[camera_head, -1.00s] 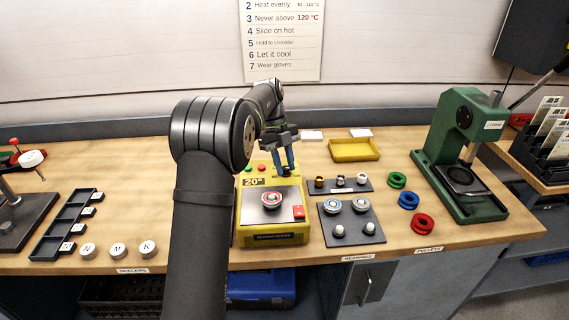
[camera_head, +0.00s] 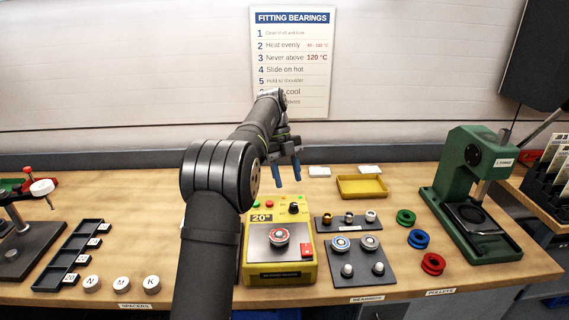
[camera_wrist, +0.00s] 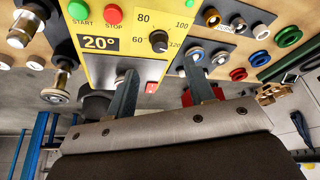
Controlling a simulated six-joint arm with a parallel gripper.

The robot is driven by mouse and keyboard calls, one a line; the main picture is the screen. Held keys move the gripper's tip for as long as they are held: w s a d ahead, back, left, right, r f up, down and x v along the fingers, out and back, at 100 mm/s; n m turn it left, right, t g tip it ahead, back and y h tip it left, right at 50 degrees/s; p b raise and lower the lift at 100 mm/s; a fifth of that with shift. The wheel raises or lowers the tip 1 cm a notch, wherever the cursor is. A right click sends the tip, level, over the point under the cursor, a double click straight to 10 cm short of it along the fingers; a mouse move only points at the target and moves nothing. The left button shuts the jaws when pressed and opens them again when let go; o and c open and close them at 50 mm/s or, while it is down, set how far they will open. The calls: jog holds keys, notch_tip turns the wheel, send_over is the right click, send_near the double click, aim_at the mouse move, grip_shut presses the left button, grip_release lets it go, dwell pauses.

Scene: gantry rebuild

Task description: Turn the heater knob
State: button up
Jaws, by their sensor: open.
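The display (camera_wrist: 100,43) reads 20°. My gripper (camera_head: 287,182) is open and empty, its blue-grey fingers above the knob and apart from it. In the wrist view the fingertips (camera_wrist: 160,70) lie either side of the knob's line.
Green START (camera_wrist: 114,14) and red STOP buttons are close to the knob. A bearing tray (camera_head: 356,274) and a small-parts tray stand right of the heater. Coloured pulleys (camera_head: 418,239) and a green press (camera_head: 455,190) are farther right. A yellow tray (camera_head: 361,187) lies behind.

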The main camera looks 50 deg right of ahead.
aim_at(294, 204)
jog(key=shift+v, duration=2.1)
jog(key=shift+f, duration=0.15)
jog(key=x, duration=1.1)
jog(key=shift+s+f, duration=0.2)
jog(key=shift+s, duration=0.05)
